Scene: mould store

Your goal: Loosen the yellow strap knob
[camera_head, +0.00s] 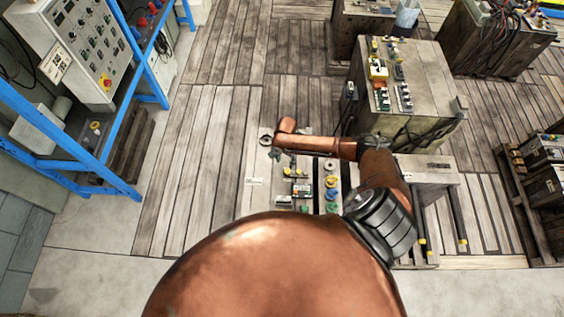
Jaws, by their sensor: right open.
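A pale panel (254,195) with small coloured parts lies below my outstretched arm. A column of round knobs stands on its right half. My right gripper (281,156) is small and dark at the end of the copper arm, over the panel's upper left. It is open and apart from the yellow knob, up and left of it. My left gripper is not in view.
A wooden crate-like block (437,75) with terminal parts on top stands at the upper right. A blue-framed rack (60,132) with a control cabinet (88,47) stands at the left. Pallets with boxes are at the right edge. The plank floor (200,150) left of the panel is clear.

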